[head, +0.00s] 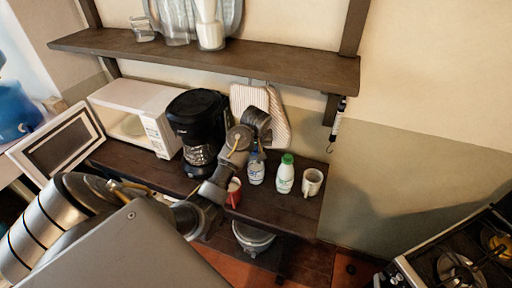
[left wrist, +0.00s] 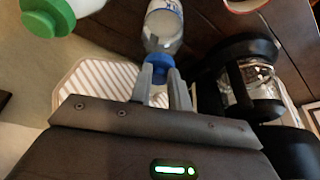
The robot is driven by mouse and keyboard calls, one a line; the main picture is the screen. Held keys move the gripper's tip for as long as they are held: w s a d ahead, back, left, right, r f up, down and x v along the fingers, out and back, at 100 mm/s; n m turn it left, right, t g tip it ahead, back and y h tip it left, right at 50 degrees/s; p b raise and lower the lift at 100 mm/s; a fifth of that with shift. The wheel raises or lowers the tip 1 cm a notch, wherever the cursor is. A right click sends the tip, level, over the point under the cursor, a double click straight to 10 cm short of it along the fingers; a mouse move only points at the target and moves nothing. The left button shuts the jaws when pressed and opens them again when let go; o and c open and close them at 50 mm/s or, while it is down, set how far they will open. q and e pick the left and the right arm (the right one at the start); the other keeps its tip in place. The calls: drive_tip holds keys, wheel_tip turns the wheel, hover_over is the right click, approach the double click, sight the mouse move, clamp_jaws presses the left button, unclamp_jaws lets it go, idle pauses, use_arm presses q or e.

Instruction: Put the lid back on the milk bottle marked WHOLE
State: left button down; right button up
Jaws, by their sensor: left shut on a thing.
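A bottle with a blue-and-white label (head: 256,173) stands on the wooden counter. In the left wrist view its body (left wrist: 163,28) shows just beyond the fingers. My left gripper (left wrist: 166,82) is shut on a blue lid (left wrist: 160,64) at that bottle's mouth. I cannot tell whether the lid is seated or only touching. In the head view the gripper (head: 257,148) is above the bottle, partly hidden by my arm. A white bottle with a green lid (head: 286,175) stands to its right; it also shows in the left wrist view (left wrist: 48,15). The word WHOLE is not readable on either.
A black coffee maker (head: 197,130) and an open white microwave (head: 135,115) stand left. A red mug (head: 234,192) is in front, a white mug (head: 312,182) at the right end. A wall shelf (head: 210,60) runs above. Striped cloths (head: 279,122) hang behind.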

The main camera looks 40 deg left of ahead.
use_arm(q)
drive_tip(key=c, duration=0.8)
unclamp_jaws()
drive_tip(key=shift+o, duration=0.2)
drive_tip(key=shift+r, duration=3.5)
clamp_jaws()
